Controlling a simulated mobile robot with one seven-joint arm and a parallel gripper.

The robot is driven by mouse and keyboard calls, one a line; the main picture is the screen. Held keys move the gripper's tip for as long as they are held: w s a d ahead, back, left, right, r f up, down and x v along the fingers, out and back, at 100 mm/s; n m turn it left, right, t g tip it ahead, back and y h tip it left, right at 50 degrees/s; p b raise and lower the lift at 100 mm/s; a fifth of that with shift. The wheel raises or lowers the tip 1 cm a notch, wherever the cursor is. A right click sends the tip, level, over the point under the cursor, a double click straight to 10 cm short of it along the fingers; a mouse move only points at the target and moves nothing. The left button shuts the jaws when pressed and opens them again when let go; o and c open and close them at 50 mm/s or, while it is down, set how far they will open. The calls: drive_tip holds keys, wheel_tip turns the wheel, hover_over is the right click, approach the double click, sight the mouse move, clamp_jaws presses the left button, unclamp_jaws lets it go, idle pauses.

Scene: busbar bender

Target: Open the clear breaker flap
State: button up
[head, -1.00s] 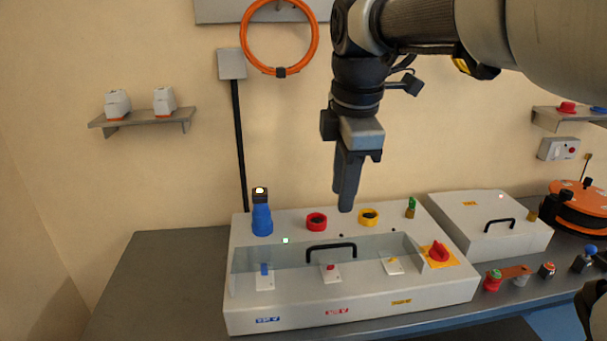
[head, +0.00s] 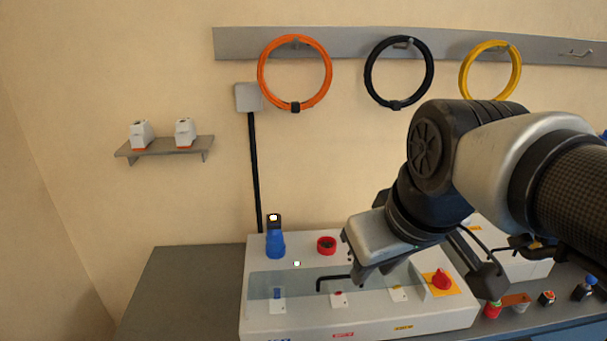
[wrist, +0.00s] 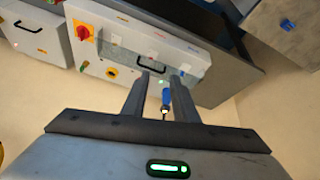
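The clear breaker flap (head: 308,287) lies closed over the breakers on the front of the light grey box (head: 262,318). Its black handle (head: 322,284) is partly hidden by my gripper in the head view. My gripper (head: 368,276) is just right of the handle in that view; any contact cannot be told. In the wrist view my gripper (wrist: 160,76) has its two fingers apart with nothing held between them. The flap (wrist: 150,44) and the handle (wrist: 149,66) show beyond the fingertips there.
A blue connector (head: 275,243) and a red ring (head: 326,245) stand behind the flap. A red rotary knob (head: 440,280) is right of it. A second grey box is partly behind my arm. The bench (head: 185,290) is clear at left.

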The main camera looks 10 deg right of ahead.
drive_tip(key=shift+s+m, duration=0.15)
drive_tip(key=shift+m, duration=0.15)
drive_tip(key=w+f+n+g+b, duration=0.1)
drive_tip(key=w+n+g+b, duration=0.35)
drive_tip(key=w+n, duration=1.25)
drive_tip(key=shift+m+g, duration=0.35)
drive_tip(key=shift+m, duration=0.35)
drive_tip(key=f, duration=0.5)
drive_tip(key=f+b, duration=0.1)
drive_tip(key=f, duration=1.1)
drive_tip(key=shift+w+b, duration=0.3)
drive_tip(key=shift+c, duration=0.2)
clamp_jaws()
drive_tip(key=shift+r, duration=0.1)
